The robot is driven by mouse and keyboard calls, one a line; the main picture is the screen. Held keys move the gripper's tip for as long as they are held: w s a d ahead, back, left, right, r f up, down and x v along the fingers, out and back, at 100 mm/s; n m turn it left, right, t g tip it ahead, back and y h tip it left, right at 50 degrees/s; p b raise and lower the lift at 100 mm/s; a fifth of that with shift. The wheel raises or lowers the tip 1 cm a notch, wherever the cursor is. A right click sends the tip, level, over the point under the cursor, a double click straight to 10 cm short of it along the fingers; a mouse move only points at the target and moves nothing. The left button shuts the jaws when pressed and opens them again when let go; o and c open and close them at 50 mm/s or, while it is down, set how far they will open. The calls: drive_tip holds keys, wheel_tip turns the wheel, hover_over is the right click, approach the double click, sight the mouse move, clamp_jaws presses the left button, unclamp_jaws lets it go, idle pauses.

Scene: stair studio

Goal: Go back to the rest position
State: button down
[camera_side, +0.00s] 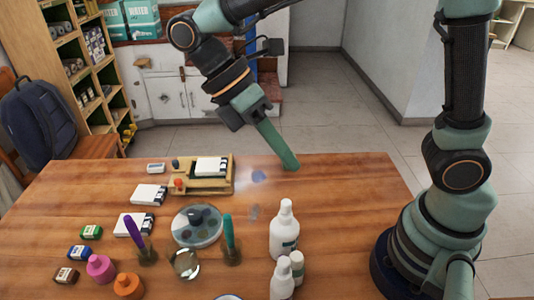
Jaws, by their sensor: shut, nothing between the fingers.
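My gripper (290,163) is at the end of my green and black arm, pointing down and to the right above the far part of the wooden table (345,215). Its fingers are together with nothing held. The fingertips are near the table's far edge; I cannot tell the exact gap to the surface.
A wooden tray (217,186) holds a white block. A backpack (38,120) hangs at left.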

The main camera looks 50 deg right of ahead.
drive_tip(key=w+d+r+m+t+y, duration=0.1)
drive_tip(key=w+d+m+t, duration=0.1)
drive_tip(key=d+m+t, duration=0.3)
drive_tip(key=w+d+m+t+y, duration=0.2)
drive_tip(key=d+m+t, duration=0.4)
drive_tip(key=d+m, duration=0.2)
drive_tip(key=shift+w+d+r+m+t, duration=0.3)
drive_tip(key=shift+w+d+r+m, duration=0.1)
drive_tip(key=shift+d, duration=0.1)
